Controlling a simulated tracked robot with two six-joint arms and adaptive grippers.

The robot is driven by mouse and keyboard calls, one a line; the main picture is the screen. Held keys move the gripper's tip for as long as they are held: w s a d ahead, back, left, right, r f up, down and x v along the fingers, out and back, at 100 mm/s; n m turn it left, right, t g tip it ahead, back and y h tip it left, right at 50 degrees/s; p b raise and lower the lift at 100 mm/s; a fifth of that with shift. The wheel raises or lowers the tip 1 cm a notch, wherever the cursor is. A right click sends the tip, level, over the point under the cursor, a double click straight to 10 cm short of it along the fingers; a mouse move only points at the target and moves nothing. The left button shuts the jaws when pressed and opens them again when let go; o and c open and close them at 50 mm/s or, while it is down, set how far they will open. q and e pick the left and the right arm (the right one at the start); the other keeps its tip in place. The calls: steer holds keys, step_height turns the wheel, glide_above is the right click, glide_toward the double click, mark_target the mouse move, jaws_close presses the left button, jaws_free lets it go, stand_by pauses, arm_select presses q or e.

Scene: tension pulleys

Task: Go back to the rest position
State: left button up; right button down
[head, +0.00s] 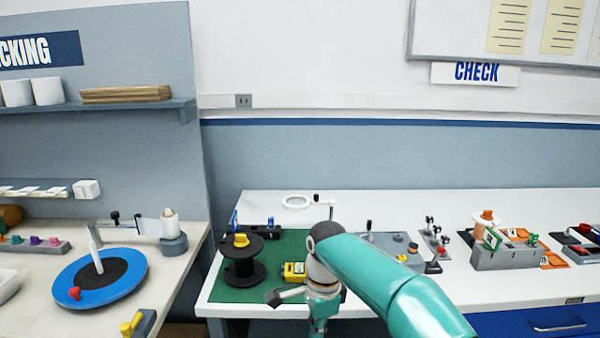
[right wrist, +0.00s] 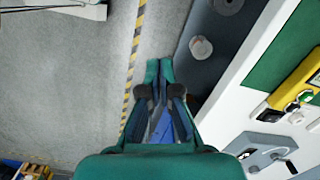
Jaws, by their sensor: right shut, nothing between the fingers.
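My right arm comes in from the lower right in the head view, and its wrist hangs over the front edge of the white bench (head: 465,280). The fingers of my right gripper (right wrist: 159,72) show in the right wrist view. They are shut with their tips together and hold nothing. They are over the grey floor (right wrist: 75,90), beside the bench, and touch no object there. The hand is hard to make out in the head view. My left gripper is in neither view.
A green mat (head: 215,292) on the bench bears a black spool (head: 243,272) and a yellow device (head: 293,271), close to my right wrist. Grey fixtures stand farther right. A left bench holds a blue disc (head: 70,288). Yellow-black tape (right wrist: 134,60) crosses the floor.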

steer(key=s+d+f+n+y, duration=0.15)
steer(key=s+f+n, duration=0.3)
steer(key=f, duration=0.85)
steer(key=s+d+f+n+y, duration=0.1)
steer(key=s+d+f+n, duration=0.3)
steer(key=f, duration=0.8)
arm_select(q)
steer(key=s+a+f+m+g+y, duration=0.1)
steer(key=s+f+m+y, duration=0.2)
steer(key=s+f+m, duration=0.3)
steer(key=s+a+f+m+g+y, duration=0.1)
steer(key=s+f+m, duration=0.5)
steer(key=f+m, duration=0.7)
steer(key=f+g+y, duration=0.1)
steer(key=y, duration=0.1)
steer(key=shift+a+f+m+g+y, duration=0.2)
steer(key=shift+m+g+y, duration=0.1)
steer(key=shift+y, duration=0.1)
arm_select(e)
steer(key=s+d+f+n, duration=0.1)
steer(key=s+f+n, duration=0.1)
steer(key=s, duration=0.7)
steer(key=s+d+f+n, duration=0.2)
steer(key=s+f, duration=0.2)
steer(key=s, duration=0.6)
steer(key=shift+d+f+t+y, duration=0.15)
steer(key=shift+f+t+y, duration=0.15)
steer(key=shift+y, duration=0.05)
